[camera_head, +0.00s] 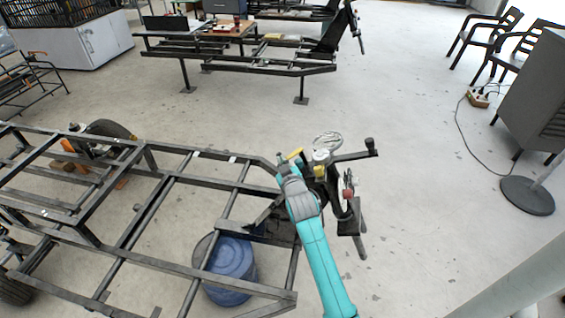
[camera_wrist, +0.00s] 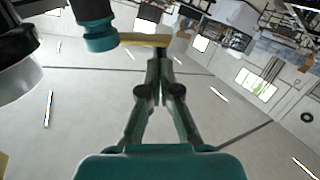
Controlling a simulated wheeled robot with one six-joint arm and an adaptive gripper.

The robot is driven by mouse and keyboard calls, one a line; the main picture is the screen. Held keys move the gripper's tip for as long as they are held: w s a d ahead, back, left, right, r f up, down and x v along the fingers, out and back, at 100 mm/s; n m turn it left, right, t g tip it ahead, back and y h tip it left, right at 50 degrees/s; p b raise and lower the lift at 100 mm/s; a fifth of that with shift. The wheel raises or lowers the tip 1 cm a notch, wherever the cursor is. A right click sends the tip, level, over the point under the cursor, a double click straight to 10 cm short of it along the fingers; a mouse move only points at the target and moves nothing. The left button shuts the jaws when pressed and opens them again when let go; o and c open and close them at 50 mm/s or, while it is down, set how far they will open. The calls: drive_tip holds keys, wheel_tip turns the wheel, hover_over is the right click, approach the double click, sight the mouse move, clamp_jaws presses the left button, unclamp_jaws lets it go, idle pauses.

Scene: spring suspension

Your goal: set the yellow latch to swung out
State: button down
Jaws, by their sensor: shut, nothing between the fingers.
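The yellow latch (camera_wrist: 145,40) is a flat yellow bar in the wrist view, reaching right from a teal round part. In the head view a thin yellow strip (camera_head: 296,154) stands out at the front end of the dark frame, close to my gripper (camera_head: 287,172). In the wrist view my gripper (camera_wrist: 160,66) is shut and empty, its fingertips just below the bar's right end. I cannot tell whether they touch it. A second yellow piece (camera_head: 320,173) sits right of my gripper. The latch's pivot is not clear.
The dark tube frame (camera_head: 160,172) spreads to the left, with a blue barrel (camera_head: 230,268) beneath it. A round light plate (camera_head: 328,141) and a bar with a dark knob (camera_head: 370,145) stand right of my gripper.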

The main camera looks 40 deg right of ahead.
drive_tip(key=shift+w+f, duration=0.15)
drive_tip(key=shift+w, duration=0.25)
drive_tip(key=shift+w+d+f, duration=0.2)
drive_tip(key=shift+w+f, duration=0.05)
drive_tip(key=shift+w, duration=0.65)
drive_tip(key=shift+w+d+f, duration=0.15)
drive_tip(key=shift+w+f, duration=0.15)
drive_tip(key=shift+w, duration=0.65)
drive_tip(key=shift+w+d+f, duration=0.2)
drive_tip(key=shift+w+f, duration=0.05)
drive_tip(key=shift+w, duration=0.65)
